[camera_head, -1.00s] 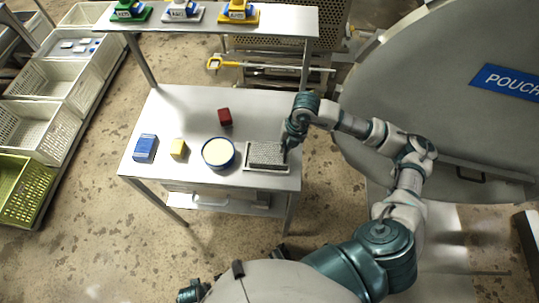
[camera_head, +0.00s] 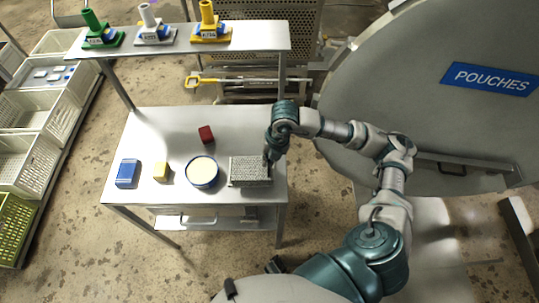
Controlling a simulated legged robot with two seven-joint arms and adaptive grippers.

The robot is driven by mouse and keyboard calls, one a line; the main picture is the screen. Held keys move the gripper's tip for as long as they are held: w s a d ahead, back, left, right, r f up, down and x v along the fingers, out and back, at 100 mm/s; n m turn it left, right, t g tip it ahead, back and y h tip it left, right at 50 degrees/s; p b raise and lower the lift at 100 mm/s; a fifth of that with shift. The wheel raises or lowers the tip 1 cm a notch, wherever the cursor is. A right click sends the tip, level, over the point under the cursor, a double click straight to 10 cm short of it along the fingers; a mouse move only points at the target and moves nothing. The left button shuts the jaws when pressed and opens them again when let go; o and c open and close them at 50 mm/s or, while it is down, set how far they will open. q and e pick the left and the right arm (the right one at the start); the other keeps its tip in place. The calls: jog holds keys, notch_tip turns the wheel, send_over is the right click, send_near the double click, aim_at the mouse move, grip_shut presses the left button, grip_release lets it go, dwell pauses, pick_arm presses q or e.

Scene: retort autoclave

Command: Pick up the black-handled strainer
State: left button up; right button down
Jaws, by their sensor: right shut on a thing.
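The strainer (camera_head: 248,171) is a grey mesh piece at the right end of the metal table, at a pale tray (camera_head: 250,187). I cannot make out its black handle, which my gripper hides. My right gripper (camera_head: 268,159) reaches down from above at the strainer's right side and is shut on it. I cannot tell for sure how far the strainer is clear of the tray. My left gripper is not in view.
A shelf (camera_head: 180,42) above holds green, white and yellow items. The large round door (camera_head: 400,90) stands at right.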

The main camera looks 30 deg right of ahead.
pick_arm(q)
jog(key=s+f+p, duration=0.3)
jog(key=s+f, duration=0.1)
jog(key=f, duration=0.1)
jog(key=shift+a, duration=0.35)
pick_arm(e)
jog(key=s+a+r, duration=0.1)
jog(key=s+a, duration=0.7)
jog(key=s, duration=0.2)
jog(key=shift+s+a+r, duration=0.15)
jog(key=shift+a+r, duration=0.05)
jog(key=shift+a, duration=0.2)
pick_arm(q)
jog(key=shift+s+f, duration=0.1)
pick_arm(e)
jog(key=shift+r, duration=0.1)
pick_arm(q)
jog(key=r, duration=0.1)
jog(key=p, duration=0.1)
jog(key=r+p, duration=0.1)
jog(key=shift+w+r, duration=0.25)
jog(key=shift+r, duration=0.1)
pick_arm(e)
notch_tip(320, 180, up, 3)
jog(key=shift+r, duration=0.15)
